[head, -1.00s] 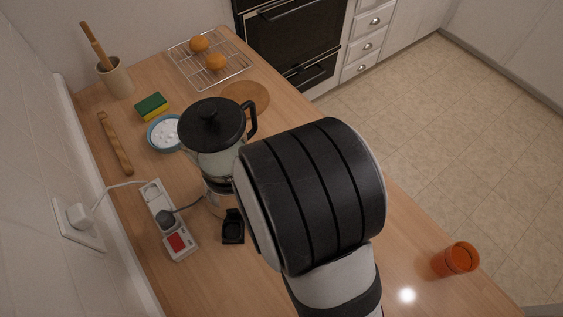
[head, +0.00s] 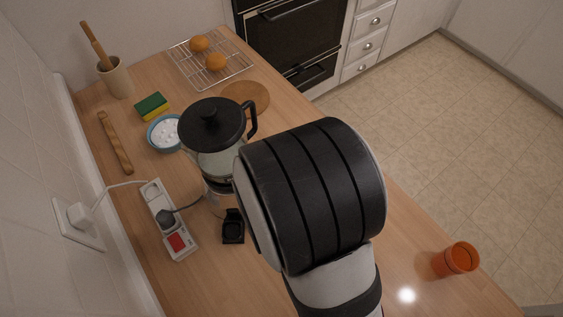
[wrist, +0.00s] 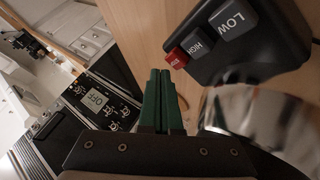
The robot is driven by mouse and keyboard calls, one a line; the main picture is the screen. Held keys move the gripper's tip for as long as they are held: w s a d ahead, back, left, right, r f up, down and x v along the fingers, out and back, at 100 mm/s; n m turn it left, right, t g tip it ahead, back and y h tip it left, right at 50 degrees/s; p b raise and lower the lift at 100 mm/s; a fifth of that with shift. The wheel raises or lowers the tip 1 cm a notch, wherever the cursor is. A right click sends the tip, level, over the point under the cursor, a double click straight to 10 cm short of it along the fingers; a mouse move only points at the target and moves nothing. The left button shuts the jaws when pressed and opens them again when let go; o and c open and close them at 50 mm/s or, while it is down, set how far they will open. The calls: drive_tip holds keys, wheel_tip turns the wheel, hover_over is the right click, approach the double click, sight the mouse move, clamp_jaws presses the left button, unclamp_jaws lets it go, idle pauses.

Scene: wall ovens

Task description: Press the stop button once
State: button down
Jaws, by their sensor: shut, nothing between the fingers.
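A small red button (wrist: 177,58) shows in the wrist view on a black control panel (wrist: 262,62), beside grey keys marked HIGH (wrist: 197,43) and LOW (wrist: 231,25). The lettering on the red button is too small to read surely. My gripper (wrist: 163,72) has green fingers, shut together and empty. Its tips are just below and left of the red button in the picture; I cannot tell whether they touch it. In the head view my arm hides the gripper. The black-lidded appliance (head: 212,122) stands on the counter, partly behind my arm.
A power strip (head: 157,196) with a red switch (head: 177,242) and a plugged-in cord lies left of the appliance. A blue bowl (head: 155,145), sponge (head: 152,106) and wire rack (head: 185,72) are farther back. An orange cup (head: 456,260) stands at right.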

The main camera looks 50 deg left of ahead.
drive_tip(key=shift+f, duration=0.1)
drive_tip(key=shift+f, duration=0.35)
drive_tip(key=shift+f, duration=0.5)
idle(0.6)
drive_tip(key=shift+r, duration=0.95)
drive_tip(key=shift+r, duration=2.5)
